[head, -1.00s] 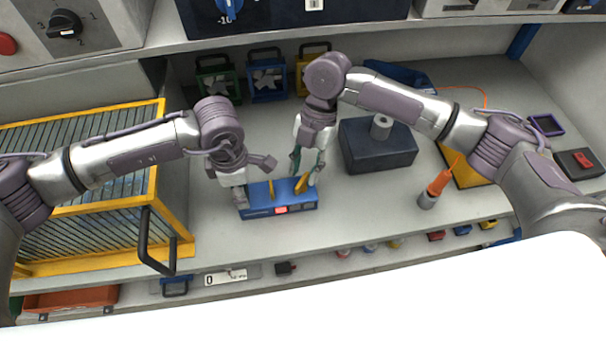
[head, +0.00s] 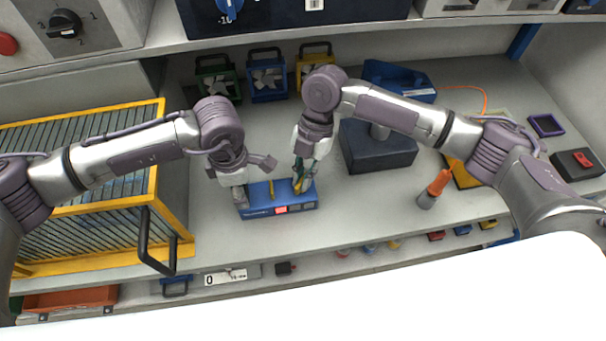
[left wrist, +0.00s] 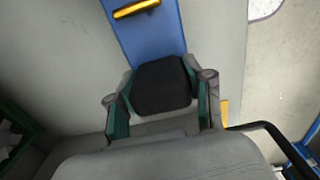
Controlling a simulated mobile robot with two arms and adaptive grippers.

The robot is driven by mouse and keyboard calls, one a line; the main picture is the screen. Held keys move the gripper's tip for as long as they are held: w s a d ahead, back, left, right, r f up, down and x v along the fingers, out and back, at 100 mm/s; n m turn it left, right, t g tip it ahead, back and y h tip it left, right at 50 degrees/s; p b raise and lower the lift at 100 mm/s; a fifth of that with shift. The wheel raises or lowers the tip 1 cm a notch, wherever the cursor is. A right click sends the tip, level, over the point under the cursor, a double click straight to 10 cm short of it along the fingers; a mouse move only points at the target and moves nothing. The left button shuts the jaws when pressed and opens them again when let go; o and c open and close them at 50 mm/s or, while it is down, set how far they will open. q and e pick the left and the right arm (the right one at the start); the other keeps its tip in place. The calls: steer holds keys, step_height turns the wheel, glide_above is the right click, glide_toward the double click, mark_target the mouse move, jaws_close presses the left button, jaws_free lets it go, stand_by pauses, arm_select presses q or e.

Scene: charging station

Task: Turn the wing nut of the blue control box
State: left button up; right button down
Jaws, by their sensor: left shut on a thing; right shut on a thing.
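The blue control box (head: 258,209) sits on the worktop, with a red button and dark buttons on its front. A short yellow bar (head: 271,190) stands on its top and also shows in the left wrist view (left wrist: 135,8). The yellow wing nut (head: 298,186) is at the box's right part, partly hidden by my right gripper (head: 302,178), which is shut on it from above. My left gripper (head: 240,202) is shut on the left end of the blue box (left wrist: 150,35). In the left wrist view a black block (left wrist: 162,85) lies between its fingers.
A yellow-framed rack (head: 160,170) with a black handle stands to the left. Small fans in green, blue (head: 267,80) and yellow frames stand behind. A dark block (head: 378,152) and an orange-handled tool (head: 437,184) are to the right. The worktop's front edge is close to the box.

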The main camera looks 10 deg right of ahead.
steer(key=shift+m, duration=0.4)
steer(key=m, duration=0.2)
steer(key=m+t+y, duration=0.1)
steer(key=m, duration=0.1)
steer(key=shift+s+t, duration=0.1)
steer(key=shift+t, duration=0.2)
steer(key=shift+m+t+y, duration=0.4)
steer(key=shift+m+t, duration=0.4)
steer(key=shift+m, duration=1.5)
steer(key=c, duration=1.2)
jaws_free()
steer(key=shift+c, duration=0.2)
steer(key=shift+d, duration=0.1)
steer(key=shift+r, duration=0.1)
